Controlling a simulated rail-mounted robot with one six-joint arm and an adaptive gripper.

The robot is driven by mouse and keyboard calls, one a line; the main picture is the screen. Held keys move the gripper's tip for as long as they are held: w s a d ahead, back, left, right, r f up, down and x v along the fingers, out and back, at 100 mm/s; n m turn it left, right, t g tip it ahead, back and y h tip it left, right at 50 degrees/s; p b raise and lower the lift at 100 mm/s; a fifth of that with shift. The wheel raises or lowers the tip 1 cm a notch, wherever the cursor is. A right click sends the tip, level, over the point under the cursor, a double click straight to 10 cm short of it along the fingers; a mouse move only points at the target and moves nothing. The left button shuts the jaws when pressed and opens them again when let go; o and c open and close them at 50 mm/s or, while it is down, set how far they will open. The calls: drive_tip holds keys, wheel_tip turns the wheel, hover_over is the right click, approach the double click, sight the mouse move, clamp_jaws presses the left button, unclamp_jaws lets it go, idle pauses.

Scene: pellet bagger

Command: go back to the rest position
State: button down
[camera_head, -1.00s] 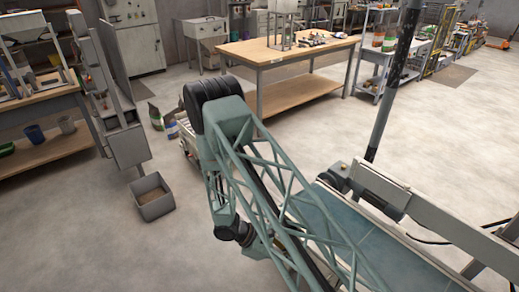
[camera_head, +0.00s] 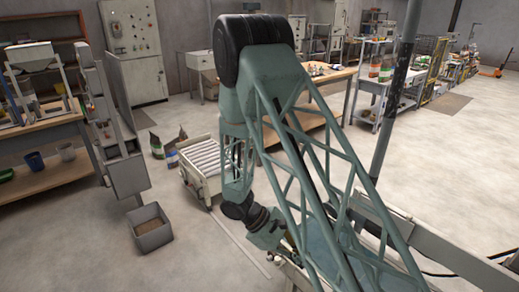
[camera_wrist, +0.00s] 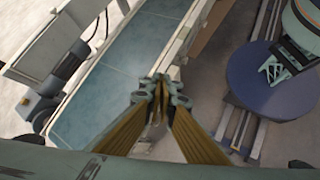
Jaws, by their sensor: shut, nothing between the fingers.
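My gripper (camera_head: 272,236) hangs at the end of my teal lattice arm, low in the middle of the head view, partly hidden by the arm. In the wrist view my gripper (camera_wrist: 160,88) has its fingertips together and holds nothing. Behind the fingers lies a conveyor with a blue-teal belt (camera_wrist: 133,50). The fingers overlap its edge in the picture; I cannot tell how far apart they are. In the head view the belt (camera_head: 322,245) is mostly hidden behind my arm.
A roller cart (camera_head: 203,160) stands left of my arm, with bags (camera_head: 165,148) beside it. A grey bin (camera_head: 150,228) sits on the floor. A wooden workbench (camera_head: 325,78) stands behind my arm. A dark post (camera_head: 396,90) rises at right. Open floor lies far right.

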drive_tip(key=s+d+r+m+y, duration=0.2)
drive_tip(key=s+r, duration=0.1)
drive_tip(key=r, duration=0.7)
drive_tip(key=s+d+r+m+y, duration=0.15)
drive_tip(key=s+r, duration=0.25)
drive_tip(key=r, duration=0.7)
drive_tip(key=s+d+r+m+y, duration=0.1)
drive_tip(key=s+d+r+m, duration=0.15)
drive_tip(key=r, duration=0.75)
drive_tip(key=s+r+m+t+y, duration=0.2)
drive_tip(key=s+r, duration=0.5)
drive_tip(key=s, duration=0.4)
drive_tip(key=s+a+r+m+t+y, duration=0.1)
drive_tip(key=s+r+m+t+y, duration=0.1)
drive_tip(key=s+r, duration=0.6)
drive_tip(key=shift+s+a+r+m+t, duration=0.2)
drive_tip(key=shift+s+m+t, duration=0.55)
drive_tip(key=shift+s, duration=1.1)
